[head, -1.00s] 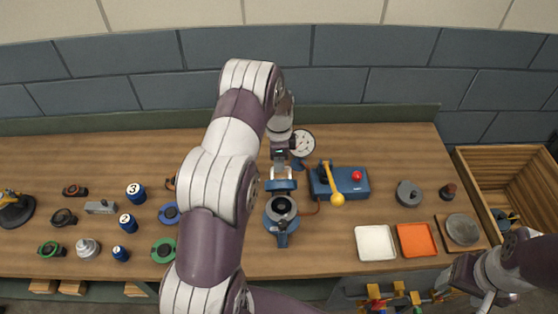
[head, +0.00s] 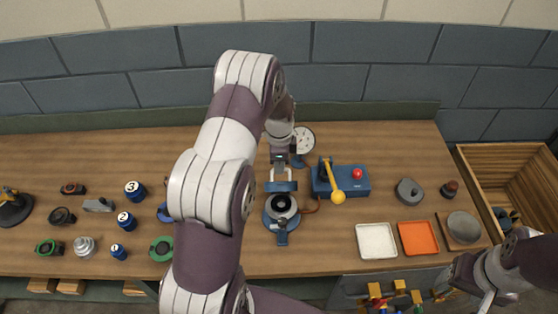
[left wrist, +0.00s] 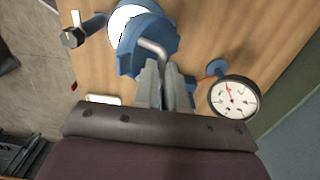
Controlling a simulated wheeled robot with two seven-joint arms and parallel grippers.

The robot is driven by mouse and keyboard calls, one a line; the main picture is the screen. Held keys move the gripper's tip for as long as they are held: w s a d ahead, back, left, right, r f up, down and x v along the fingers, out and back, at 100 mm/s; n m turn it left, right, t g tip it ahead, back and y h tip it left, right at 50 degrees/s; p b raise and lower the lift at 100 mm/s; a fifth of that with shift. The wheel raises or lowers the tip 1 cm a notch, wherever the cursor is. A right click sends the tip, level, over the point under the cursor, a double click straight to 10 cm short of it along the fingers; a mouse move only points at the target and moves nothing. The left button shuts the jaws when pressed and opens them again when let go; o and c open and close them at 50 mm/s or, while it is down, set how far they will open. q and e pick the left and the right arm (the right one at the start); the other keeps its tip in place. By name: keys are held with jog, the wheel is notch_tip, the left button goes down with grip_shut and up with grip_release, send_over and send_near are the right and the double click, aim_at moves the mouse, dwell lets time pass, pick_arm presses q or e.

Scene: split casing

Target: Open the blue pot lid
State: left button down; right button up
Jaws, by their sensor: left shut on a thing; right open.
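The blue pot (head: 281,222) stands mid-table with its latch side toward me, and a dark round opening shows in its top. Its blue lid (head: 281,187) is tilted up at the pot's far side, with a grey bent handle (head: 270,174). The handle also shows in the left wrist view (left wrist: 152,47), close to the blue lid (left wrist: 131,62). My left gripper (head: 280,161) is behind the lid, shut on the handle; its fingers show in the left wrist view (left wrist: 167,84). My right gripper (head: 487,299) is open and empty at the lower right, off the table.
A dial gauge (head: 304,139) stands close to my left gripper. A blue box (head: 350,182) with a yellow lever (head: 338,195) and red button is right of the pot. White (head: 376,242) and orange (head: 418,238) trays lie further right. Several small parts cover the left side.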

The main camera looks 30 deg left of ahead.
pick_arm(q)
jog(key=shift+r, duration=0.1)
jog(key=c, duration=1.2)
grip_release()
jog(key=shift+s+d, duration=0.1)
jog(key=shift+s, duration=0.15)
jog(key=shift+w+r, duration=0.1)
jog(key=shift+r, duration=0.05)
notch_tip(320, 180, up, 12)
jog(key=b, duration=0.1)
jog(key=shift+r+b, duration=0.25)
jog(key=shift+b, duration=0.1)
